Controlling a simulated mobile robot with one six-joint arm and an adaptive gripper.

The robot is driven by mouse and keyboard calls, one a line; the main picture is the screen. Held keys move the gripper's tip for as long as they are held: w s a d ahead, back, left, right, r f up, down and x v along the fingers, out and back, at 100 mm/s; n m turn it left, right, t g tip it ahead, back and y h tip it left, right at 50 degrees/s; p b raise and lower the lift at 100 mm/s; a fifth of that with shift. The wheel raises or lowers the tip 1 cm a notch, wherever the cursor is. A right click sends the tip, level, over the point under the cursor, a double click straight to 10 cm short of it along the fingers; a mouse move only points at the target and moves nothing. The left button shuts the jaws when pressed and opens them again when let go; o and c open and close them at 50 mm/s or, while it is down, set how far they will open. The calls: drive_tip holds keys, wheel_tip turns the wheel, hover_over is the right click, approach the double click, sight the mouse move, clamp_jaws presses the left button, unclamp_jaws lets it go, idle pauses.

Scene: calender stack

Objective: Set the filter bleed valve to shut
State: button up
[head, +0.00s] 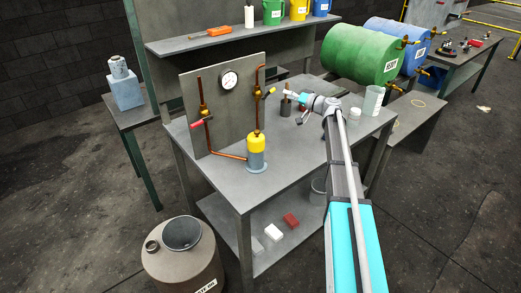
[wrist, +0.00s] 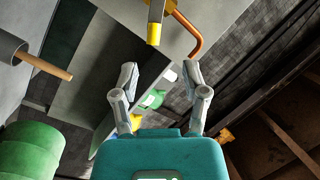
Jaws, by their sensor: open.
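A grey upright panel (head: 222,110) on the bench carries copper pipes, a gauge and two valves. The yellow-handled valve (head: 270,91) is on the right pipe; the red-handled valve (head: 197,123) is on the left one. No label shows which is the filter bleed valve. A yellow-topped canister (head: 257,148) stands below, joined to the pipes. My gripper (head: 286,93) is open and empty, just right of the yellow handle. In the wrist view the yellow handle (wrist: 154,30) lies beyond my gripper (wrist: 157,78), roughly centred between its fingertips and apart from them.
The gauge (head: 229,80) is left of the right pipe. A dark pot (head: 286,107) holding a wooden-handled tool, a white jar (head: 354,114) and a pale green container (head: 373,100) stand on the bench near my arm. The bench's front is clear.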

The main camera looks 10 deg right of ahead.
drive_tip(key=v, duration=0.5)
drive_tip(key=s+a+f+n+g+h, duration=0.2)
drive_tip(key=s+a+f, duration=0.2)
drive_tip(key=s+a, duration=0.5)
drive_tip(key=s+a+f+n+g+h, duration=0.2)
drive_tip(key=s+a+f, duration=0.3)
drive_tip(key=s+a, duration=0.3)
drive_tip(key=shift+s+a+f+n+h, duration=0.3)
drive_tip(key=shift+s+a+n+h, duration=0.15)
drive_tip(key=shift+a+n, duration=0.4)
drive_tip(key=s+d+f+m+g+h, duration=0.2)
drive_tip(key=s+f+g+h, duration=0.2)
drive_tip(key=s, duration=0.6)
drive_tip(key=s+d+f+m+g+h, duration=0.3)
drive_tip(key=s+f+g+h, duration=0.1)
drive_tip(key=s, duration=0.6)
drive_tip(key=shift+s+f+g, duration=0.3)
drive_tip(key=shift+s+f, duration=0.05)
drive_tip(key=shift+f, duration=0.15)
